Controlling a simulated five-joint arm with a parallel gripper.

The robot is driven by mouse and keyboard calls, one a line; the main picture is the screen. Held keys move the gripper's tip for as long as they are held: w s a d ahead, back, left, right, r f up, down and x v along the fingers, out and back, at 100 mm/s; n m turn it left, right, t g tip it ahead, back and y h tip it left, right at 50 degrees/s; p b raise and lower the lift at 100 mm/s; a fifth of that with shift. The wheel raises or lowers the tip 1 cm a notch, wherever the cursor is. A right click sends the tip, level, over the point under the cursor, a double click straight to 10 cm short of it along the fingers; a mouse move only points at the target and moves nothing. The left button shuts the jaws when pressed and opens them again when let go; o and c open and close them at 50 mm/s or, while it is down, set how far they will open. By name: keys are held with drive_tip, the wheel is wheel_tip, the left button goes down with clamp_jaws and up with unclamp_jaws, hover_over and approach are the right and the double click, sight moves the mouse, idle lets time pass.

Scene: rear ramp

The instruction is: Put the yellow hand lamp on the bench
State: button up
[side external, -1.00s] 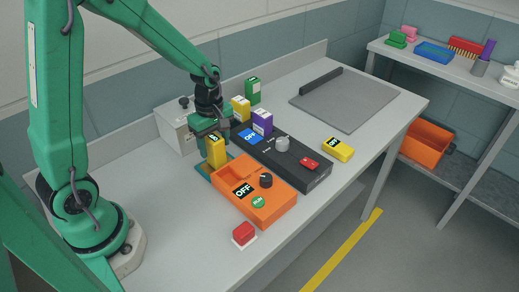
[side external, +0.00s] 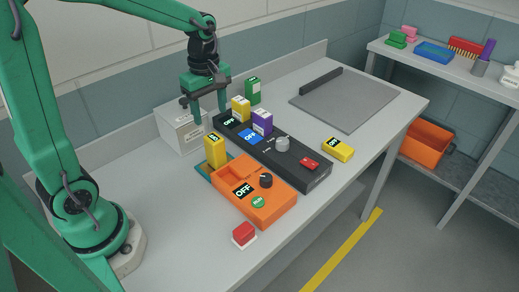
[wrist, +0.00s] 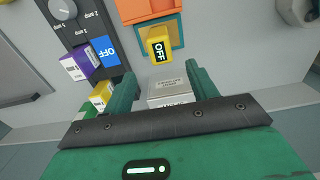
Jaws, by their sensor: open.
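A yellow block (side external: 215,152), likely the hand lamp, stands upright on a teal patch (side external: 203,168) at the back end of the orange unit (side external: 268,204). Its dark label reads OFF in the wrist view (wrist: 158,46). My gripper (side external: 209,118) is open and empty, raised above and behind this block. In the wrist view, the gap between my fingers (wrist: 161,72) lies just short of the block. Another yellow block with a dark label (side external: 338,150) lies on the bench (side external: 170,215), right of the black unit. I cannot tell for certain which is the lamp.
The black unit (side external: 300,168) carries a yellow pack (side external: 240,110) and a purple pack (side external: 262,122). A green box (side external: 253,90) stands behind. A red button (side external: 244,234) sits in front. The bench's left front is clear.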

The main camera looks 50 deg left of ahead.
idle(0.5)
drive_tip(key=shift+s+d+r+m, duration=0.15)
drive_tip(key=shift+s+r+m, duration=0.1)
drive_tip(key=shift+r+m, duration=0.15)
drive_tip(key=s+d+r+m+t, duration=0.2)
drive_tip(key=s+r+m, duration=0.1)
drive_tip(key=s+m, duration=0.3)
drive_tip(key=s+d+r+m+t, duration=0.2)
drive_tip(key=s+m, duration=0.4)
drive_tip(key=m, duration=0.5)
drive_tip(key=shift+r+t, duration=0.8)
drive_tip(key=shift+r, duration=0.05)
drive_tip(key=shift+d, duration=0.1)
drive_tip(key=shift+c, duration=0.5)
